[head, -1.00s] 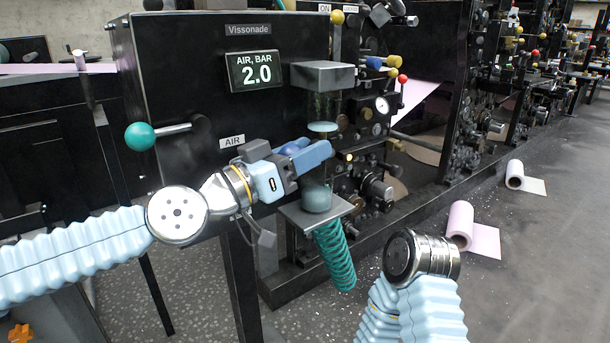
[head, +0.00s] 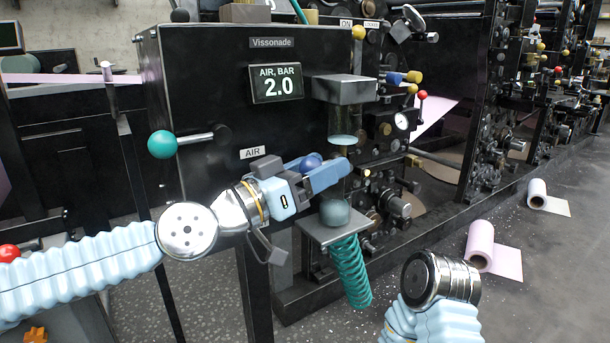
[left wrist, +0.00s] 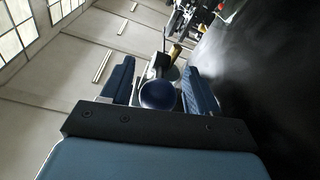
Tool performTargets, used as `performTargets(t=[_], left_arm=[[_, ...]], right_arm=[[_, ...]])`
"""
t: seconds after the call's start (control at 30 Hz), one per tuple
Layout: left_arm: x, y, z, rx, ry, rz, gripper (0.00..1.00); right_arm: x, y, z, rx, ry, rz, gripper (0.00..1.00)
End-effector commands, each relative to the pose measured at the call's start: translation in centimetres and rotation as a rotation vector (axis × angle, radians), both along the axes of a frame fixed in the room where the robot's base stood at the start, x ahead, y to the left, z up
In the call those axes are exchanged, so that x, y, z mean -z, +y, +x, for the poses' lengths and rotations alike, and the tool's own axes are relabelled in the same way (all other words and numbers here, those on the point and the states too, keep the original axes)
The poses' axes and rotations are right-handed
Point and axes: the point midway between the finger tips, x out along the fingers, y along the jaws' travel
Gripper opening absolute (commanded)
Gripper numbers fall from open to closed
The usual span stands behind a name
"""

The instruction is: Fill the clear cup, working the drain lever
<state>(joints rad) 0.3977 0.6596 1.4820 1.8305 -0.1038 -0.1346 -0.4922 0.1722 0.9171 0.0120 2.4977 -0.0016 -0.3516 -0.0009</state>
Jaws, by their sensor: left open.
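A clear cup (head: 341,120) hangs under a grey block at the right of the black machine. A pale teal disc shows low in it; its lower part is hidden behind my left gripper. My left gripper (head: 328,172) is open in front of the machine, its blue fingers pointing right. A dark blue ball knob (head: 309,162) shows at the fingers. In the left wrist view the knob (left wrist: 160,95) sits between the two open fingers, with no clear grip on it. I cannot tell whether it belongs to the drain lever. My right gripper is not in view; only its arm shows.
A teal ball-ended lever (head: 163,144) sticks out by the AIR label. The display (head: 276,84) reads 2.0 bar. Below the cup, a grey shelf (head: 312,232) holds a rounded grey-teal piece (head: 335,212), with a teal coiled hose (head: 352,272) underneath. Paper rolls (head: 480,245) lie on the floor.

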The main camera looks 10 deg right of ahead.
Motion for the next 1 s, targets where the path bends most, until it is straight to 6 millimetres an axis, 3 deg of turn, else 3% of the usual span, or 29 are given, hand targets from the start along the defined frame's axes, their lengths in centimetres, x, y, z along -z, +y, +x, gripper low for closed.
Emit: performTargets(t=[0.2,0.4,1.0], left_arm=[[0.8,3.4,-1.2,-0.004,-0.001,0.002,0.60],[1.2,5.4,-2.1,-0.002,0.001,0.002,0.60],[1.2,5.8,-2.3,0.000,-0.001,0.001,0.60]], right_arm=[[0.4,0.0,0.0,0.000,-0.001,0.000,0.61],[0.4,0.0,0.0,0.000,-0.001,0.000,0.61],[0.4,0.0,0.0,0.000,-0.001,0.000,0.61]])
